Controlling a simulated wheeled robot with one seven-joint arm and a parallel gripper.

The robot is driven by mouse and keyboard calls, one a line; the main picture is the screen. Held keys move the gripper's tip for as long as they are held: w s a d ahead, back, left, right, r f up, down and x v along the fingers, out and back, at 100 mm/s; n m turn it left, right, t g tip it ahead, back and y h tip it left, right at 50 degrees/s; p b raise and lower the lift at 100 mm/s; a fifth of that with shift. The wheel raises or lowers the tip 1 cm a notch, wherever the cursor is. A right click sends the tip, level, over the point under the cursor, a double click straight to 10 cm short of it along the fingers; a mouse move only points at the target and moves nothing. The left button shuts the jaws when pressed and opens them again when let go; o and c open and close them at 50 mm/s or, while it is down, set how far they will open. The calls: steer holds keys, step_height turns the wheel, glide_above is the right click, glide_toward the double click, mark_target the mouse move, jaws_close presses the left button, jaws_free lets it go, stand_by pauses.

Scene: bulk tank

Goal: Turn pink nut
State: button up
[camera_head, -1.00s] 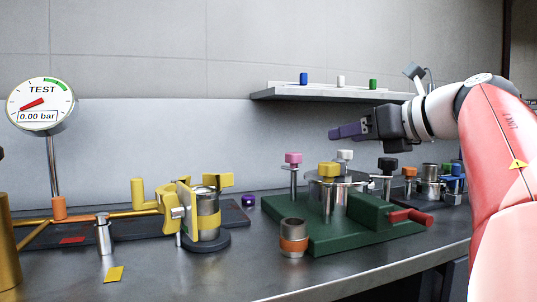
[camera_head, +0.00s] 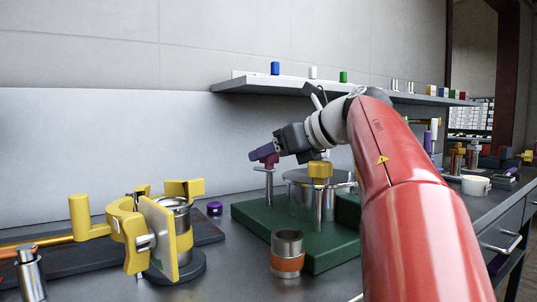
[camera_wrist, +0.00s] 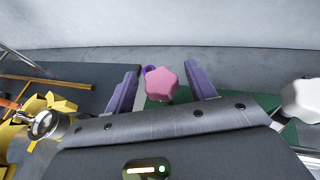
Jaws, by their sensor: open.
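The pink nut (camera_wrist: 161,84) is a star-shaped knob in the wrist view, lying between the two purple fingers of my open gripper (camera_wrist: 163,70), with a gap showing on each side. In the head view my gripper (camera_head: 260,155) is at the top of the pink nut's thin post (camera_head: 269,187), and its fingers mostly hide the nut. The post stands on the left part of a green base (camera_head: 250,217). I cannot tell from these views how deep the nut sits between the fingers.
A yellow knob (camera_head: 319,170) tops the metal cylinder (camera_head: 310,195) beside the post. A white knob (camera_wrist: 302,98) is at right in the wrist view. A yellow clamp (camera_head: 160,235) stands at left, and a metal cup with an orange band (camera_head: 287,262) is in front. A shelf (camera_head: 300,89) runs above.

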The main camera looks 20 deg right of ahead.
steer(key=shift+w+a+f, duration=0.15)
steer(key=shift+w+a, duration=0.05)
steer(key=shift+w, duration=0.15)
steer(key=c, duration=1)
steer(key=shift+o, duration=0.2)
